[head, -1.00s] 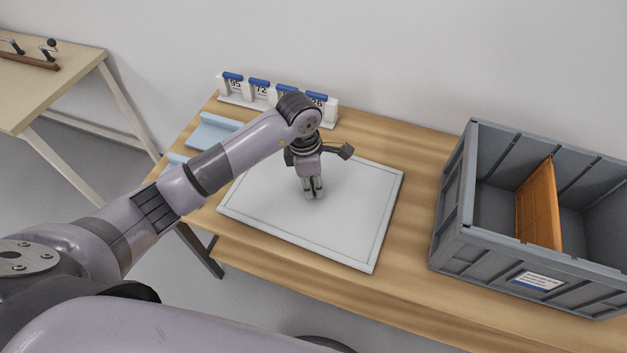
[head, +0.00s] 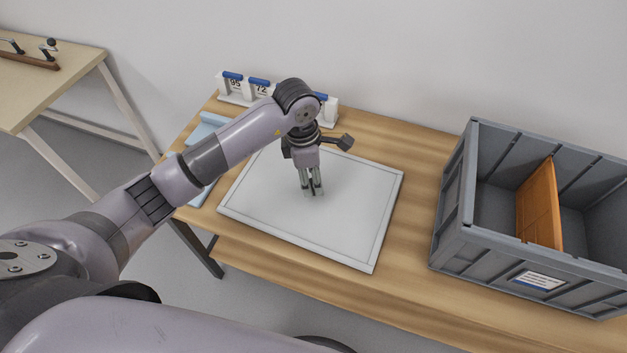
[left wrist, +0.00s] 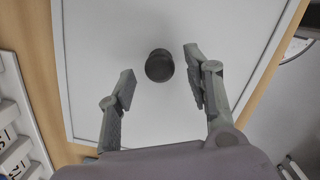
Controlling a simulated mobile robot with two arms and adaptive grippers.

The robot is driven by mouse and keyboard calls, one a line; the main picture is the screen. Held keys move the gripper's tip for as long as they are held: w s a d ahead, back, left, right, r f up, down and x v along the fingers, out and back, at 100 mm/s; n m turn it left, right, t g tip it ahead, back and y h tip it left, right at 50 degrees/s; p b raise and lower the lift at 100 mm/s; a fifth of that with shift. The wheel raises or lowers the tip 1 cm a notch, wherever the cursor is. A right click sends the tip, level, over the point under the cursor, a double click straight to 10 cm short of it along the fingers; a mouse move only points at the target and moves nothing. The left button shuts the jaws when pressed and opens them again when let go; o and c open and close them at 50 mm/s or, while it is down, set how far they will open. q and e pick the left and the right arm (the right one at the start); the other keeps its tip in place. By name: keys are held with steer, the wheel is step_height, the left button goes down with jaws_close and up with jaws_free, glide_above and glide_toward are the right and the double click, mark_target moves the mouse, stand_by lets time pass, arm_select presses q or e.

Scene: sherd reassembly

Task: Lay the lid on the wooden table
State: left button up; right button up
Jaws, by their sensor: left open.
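The lid (head: 345,225) is a flat, pale grey-white rectangle with a thin border, lying level at the middle of the wooden table (head: 415,215). I cannot tell what is under it. In the left wrist view the lid (left wrist: 155,112) fills most of the picture, with a dark round knob (left wrist: 159,65) on it. My left gripper (head: 314,192) points down over the lid and is open. In the wrist view its fingers stand on either side of the knob, with gaps showing. In the head view the knob cannot be made out. My right gripper is not in view.
A grey crate (head: 455,215) with an orange divider (head: 540,205) stands on the table's right. White numbered holders with blue tops (head: 233,77) line the back. Pale blue pieces (head: 208,128) lie at the left, partly behind my arm. Bare wood shows between lid and crate.

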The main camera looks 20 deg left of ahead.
arm_select(q)
step_height(320, 180, up, 9)
steer(key=a+b, duration=0.1)
steer(key=shift+s+r, duration=0.2)
stand_by(0.5)
